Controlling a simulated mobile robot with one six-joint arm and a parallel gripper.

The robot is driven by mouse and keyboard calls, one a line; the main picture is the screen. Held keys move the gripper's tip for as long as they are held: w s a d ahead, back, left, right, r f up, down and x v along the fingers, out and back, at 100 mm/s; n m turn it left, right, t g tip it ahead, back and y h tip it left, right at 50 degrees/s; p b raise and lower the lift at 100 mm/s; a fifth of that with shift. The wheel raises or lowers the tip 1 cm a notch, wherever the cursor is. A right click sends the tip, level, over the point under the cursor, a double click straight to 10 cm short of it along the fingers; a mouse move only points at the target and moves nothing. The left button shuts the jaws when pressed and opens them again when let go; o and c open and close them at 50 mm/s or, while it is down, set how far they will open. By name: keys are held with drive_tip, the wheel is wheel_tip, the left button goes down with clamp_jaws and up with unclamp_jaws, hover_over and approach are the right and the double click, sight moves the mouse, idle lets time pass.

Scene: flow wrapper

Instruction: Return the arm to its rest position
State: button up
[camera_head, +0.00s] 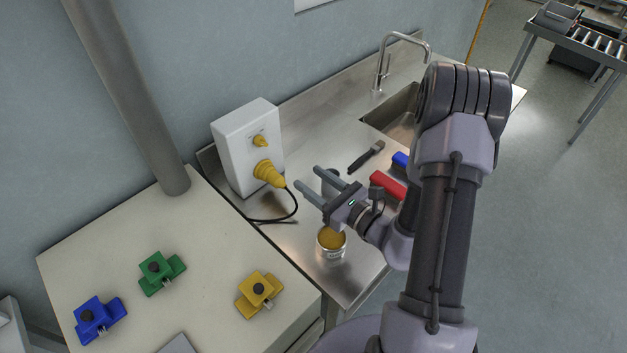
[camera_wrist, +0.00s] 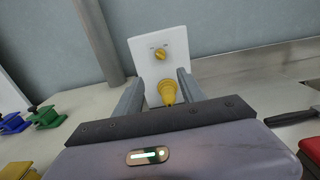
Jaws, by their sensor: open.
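My gripper (camera_head: 306,181) is open and empty, held above the steel counter with its two fingers pointing toward the white box. In the wrist view my gripper (camera_wrist: 160,90) has its fingers spread, with the yellow plug (camera_wrist: 167,92) visible between them, farther off. My arm reaches in from the lower right in the head view and is bent at a high elbow. The white box (camera_head: 236,158) stands on the counter against the wall, with a small yellow knob above the yellow plug (camera_head: 268,173). The plug sits on the box front, and a black cable (camera_head: 292,208) hangs from it.
A can (camera_head: 331,242) stands below my gripper. A brush (camera_head: 367,156), a red item (camera_head: 387,186) and a blue item (camera_head: 400,159) lie near my arm. Blue (camera_head: 99,320), green (camera_head: 161,272) and yellow (camera_head: 259,293) clamp-like blocks sit on the pale table. A post (camera_head: 135,95) rises behind.

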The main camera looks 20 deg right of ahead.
idle(0.3)
drive_tip(key=s+a+r+n+g+y+b, duration=0.2)
drive_tip(key=s+a+r+n+g+y, duration=0.25)
drive_tip(key=a+n+g, duration=0.35)
drive_tip(key=s+a+r+n+g+y+b, duration=0.1)
drive_tip(key=s+a+r+n+g+y, duration=0.35)
drive_tip(key=a, duration=0.55)
drive_tip(key=s+a+f+n+g+h+b, duration=0.1)
drive_tip(key=s+f+n+g+h+b, duration=0.25)
drive_tip(key=s+n+h, duration=0.55)
drive_tip(key=s+d+r+n+t+h+b, duration=0.1)
drive_tip(key=s+d+r+n+t+h, duration=0.1)
drive_tip(key=d, duration=0.6)
drive_tip(key=s+n+t+h, duration=0.1)
drive_tip(key=n+t+h, duration=0.1)
drive_tip(key=n+t, duration=0.1)
drive_tip(key=shift+r+h, duration=0.3)
drive_tip(key=shift+h, duration=0.1)
